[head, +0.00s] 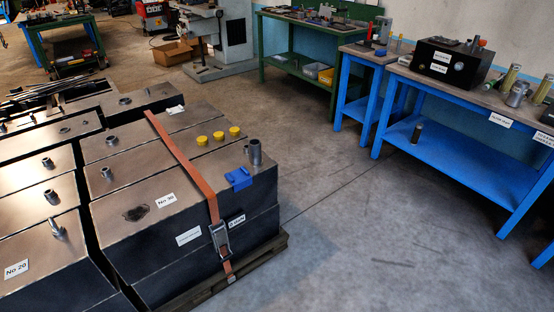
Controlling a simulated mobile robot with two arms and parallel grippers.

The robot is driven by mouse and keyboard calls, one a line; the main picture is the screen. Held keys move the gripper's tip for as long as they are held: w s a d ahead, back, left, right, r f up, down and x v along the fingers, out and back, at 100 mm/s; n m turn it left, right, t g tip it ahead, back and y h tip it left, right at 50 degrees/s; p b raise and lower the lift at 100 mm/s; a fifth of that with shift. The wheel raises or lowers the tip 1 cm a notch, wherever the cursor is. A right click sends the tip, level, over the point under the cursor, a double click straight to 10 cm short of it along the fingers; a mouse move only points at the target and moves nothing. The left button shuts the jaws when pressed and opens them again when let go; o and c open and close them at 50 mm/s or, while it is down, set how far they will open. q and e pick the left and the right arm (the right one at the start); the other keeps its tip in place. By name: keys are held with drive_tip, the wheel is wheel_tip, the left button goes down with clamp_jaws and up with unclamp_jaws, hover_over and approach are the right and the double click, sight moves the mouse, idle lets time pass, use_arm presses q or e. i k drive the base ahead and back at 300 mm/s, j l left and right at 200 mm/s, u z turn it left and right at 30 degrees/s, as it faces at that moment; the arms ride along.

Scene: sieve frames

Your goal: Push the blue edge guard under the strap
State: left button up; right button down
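The blue edge guard (238,178) sits on the top front edge of the dark metal box stack, just right of the strap. A gap shows between them, and it is not under the strap. The orange strap (184,160) runs over the top of the boxes, bends down over the front edge and passes through a dark ratchet buckle (220,238) on the front face. Neither of my grippers is in view.
The dark boxes (150,190) stand on a pallet (268,247), with three yellow caps (218,136) and a grey cylinder (254,152) on top. Blue workbenches (455,95) and a green bench (300,55) stand behind. The floor (350,230) right of the pallet is clear.

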sight(240, 178)
drive_tip(key=i+l+u, duration=0.55)
drive_tip(key=l, duration=0.25)
drive_tip(key=i+l+u, duration=0.3)
drive_tip(key=l, duration=0.15)
